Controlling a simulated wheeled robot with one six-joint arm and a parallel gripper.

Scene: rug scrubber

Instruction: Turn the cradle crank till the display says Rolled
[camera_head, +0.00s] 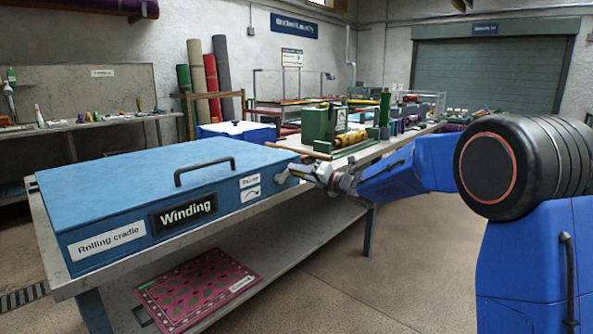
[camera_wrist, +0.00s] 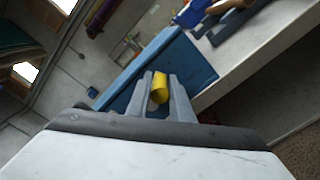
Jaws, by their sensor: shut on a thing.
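The rolling cradle (camera_head: 130,195) is a large blue box with a black handle on its lid, standing on a grey table. Its front display (camera_head: 183,212) reads "Winding". A white label with a curved arrow (camera_head: 250,194) sits to the right of the display. My gripper (camera_head: 310,172) is at the right end of the cradle, at the crank, which is mostly hidden in the head view. In the wrist view my gripper (camera_wrist: 160,90) has its two grey fingers closed around a yellow crank handle (camera_wrist: 160,88), with the blue cradle side behind it.
A red patterned rug (camera_head: 200,288) lies on the shelf under the table. A green machine (camera_head: 325,125) and several small items stand on the bench behind my arm. Rolled rugs (camera_head: 210,85) stand upright at the back. The floor at the front right is clear.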

